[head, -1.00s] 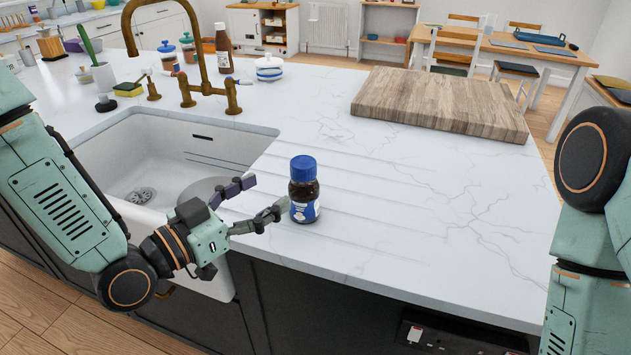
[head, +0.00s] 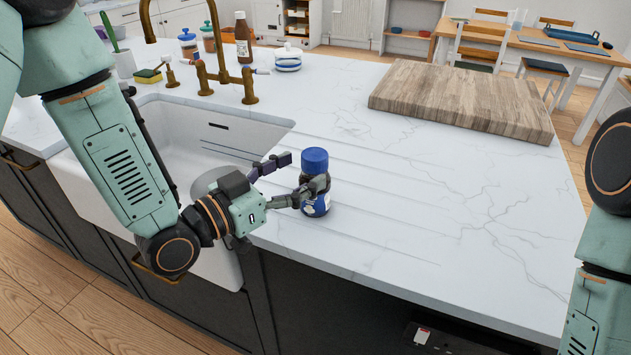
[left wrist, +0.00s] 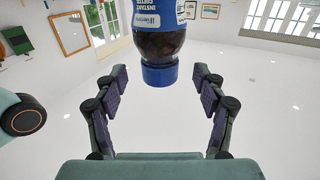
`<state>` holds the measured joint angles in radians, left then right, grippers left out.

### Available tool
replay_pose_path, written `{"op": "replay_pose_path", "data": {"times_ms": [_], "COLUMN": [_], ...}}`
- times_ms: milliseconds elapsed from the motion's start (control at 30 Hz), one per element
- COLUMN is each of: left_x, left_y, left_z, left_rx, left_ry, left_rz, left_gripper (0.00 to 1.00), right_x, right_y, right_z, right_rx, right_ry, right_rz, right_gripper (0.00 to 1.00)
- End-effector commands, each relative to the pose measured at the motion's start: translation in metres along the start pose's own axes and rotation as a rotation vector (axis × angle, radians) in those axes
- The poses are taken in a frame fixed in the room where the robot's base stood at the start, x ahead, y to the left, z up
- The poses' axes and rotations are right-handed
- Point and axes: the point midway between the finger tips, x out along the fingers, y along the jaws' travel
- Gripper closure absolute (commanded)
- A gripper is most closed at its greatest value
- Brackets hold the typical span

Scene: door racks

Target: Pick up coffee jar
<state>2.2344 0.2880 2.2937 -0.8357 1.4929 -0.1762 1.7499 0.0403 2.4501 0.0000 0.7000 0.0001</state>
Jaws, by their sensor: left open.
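The coffee jar (head: 315,206) is a dark glass jar with a blue lid and a blue and white label. It stands upright on the white worktop beside the sink. My left gripper (head: 304,172) is open at the jar; one finger crosses in front of it and hides part of its middle, and the other is on its far left side. In the left wrist view, the jar (left wrist: 158,44) appears lid-down, centred between the spread fingers (left wrist: 159,76), with gaps on both sides. My right gripper is out of view.
The sink (head: 200,150) lies left of the jar, with a brass tap (head: 225,84) behind it. A thick wooden board (head: 460,100) lies at the back right. A white lidded pot (head: 288,60) and a brown bottle (head: 243,38) stand behind. The worktop right of the jar is clear.

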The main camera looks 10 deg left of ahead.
Motion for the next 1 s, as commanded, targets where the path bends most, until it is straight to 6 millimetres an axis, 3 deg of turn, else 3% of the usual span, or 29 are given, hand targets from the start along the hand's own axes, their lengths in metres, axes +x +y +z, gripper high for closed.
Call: {"op": "replay_pose_path", "data": {"times_ms": [333, 700, 1000], "left_x": [0.038, 0.043, 0.042], "left_y": [0.001, 0.000, 0.000], "left_z": [0.002, 0.002, 0.002], "left_rx": [0.003, -0.001, 0.000], "left_ry": [-0.001, -0.001, -0.001], "left_rz": [0.004, 0.001, 0.001], "left_gripper": [0.30, 0.30, 0.56], "right_x": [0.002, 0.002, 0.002], "right_y": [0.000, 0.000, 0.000], "right_z": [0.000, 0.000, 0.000], "right_rx": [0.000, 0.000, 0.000], "right_ry": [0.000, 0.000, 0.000], "right_rz": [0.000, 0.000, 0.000], "right_gripper": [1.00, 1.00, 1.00]}}
